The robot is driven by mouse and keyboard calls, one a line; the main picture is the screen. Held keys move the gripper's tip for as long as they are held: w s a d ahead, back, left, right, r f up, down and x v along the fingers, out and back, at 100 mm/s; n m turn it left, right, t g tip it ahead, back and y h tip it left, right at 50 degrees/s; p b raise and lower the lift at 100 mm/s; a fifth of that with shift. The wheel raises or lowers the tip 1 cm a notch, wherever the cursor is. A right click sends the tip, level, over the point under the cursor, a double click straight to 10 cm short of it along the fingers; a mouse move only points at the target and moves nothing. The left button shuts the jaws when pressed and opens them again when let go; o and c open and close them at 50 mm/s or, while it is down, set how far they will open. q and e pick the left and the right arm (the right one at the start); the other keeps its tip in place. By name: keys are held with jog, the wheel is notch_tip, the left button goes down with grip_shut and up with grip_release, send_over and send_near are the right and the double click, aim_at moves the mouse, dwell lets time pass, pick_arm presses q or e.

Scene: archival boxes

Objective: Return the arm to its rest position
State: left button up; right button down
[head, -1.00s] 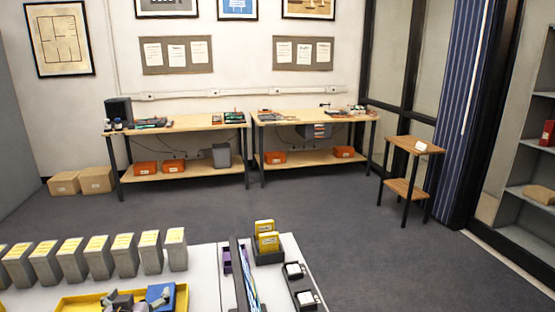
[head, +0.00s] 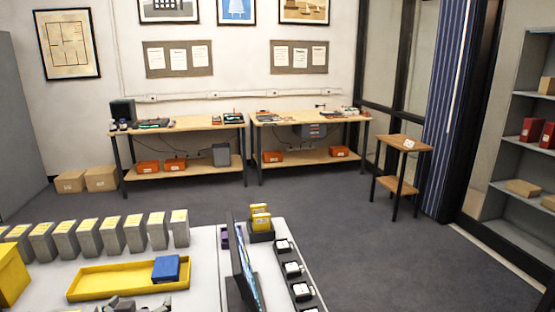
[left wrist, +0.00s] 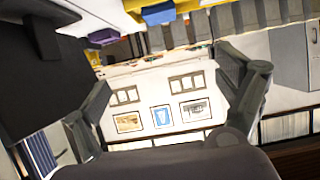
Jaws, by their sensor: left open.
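My left gripper shows at the bottom edge of the head view (head: 135,306), mostly cut off, on the near side of a yellow tray (head: 105,286). In the left wrist view its two grey fingers (left wrist: 165,85) are spread apart with nothing between them. A blue box (head: 166,268) sits in the right end of the tray, apart from the gripper. The blue box also shows at the top of the left wrist view (left wrist: 158,13). My right gripper is not in view.
Several grey file boxes (head: 111,236) with yellow tops line the white table behind the tray. A yellow bin (head: 10,274) stands at the left. A thin dark monitor (head: 243,262) stands right of the tray. Grey floor lies open beyond the table.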

pick_arm(q)
jog(key=s+d+f+m+g+h, duration=0.1)
jog(key=s+d+f+g, duration=0.3)
jog(key=s, duration=0.6)
jog(key=s+d+f+m+g+h, duration=0.1)
jog(key=s+d+f+m+g, duration=0.3)
jog(key=s, duration=0.6)
jog(key=s+d+f+n+g+h, duration=0.1)
jog(key=s+d+f, duration=0.2)
jog(key=s+f, duration=0.5)
jog(key=s+f+g+b, duration=0.1)
jog(key=s+f+b, duration=0.1)
jog(key=f, duration=1.2)
jog(key=s+f+g+b, duration=0.1)
jog(key=s+f+b, duration=0.1)
jog(key=f, duration=1.2)
jog(key=s+a+f+b, duration=0.2)
jog(key=s+f+b, duration=0.1)
jog(key=s+f, duration=1.3)
notch_tip(320, 180, down, 3)
jog(key=shift+s+a+f+m+g, duration=0.1)
jog(key=shift+s+a+m+g, duration=0.2)
jog(key=shift+m+g, duration=0.1)
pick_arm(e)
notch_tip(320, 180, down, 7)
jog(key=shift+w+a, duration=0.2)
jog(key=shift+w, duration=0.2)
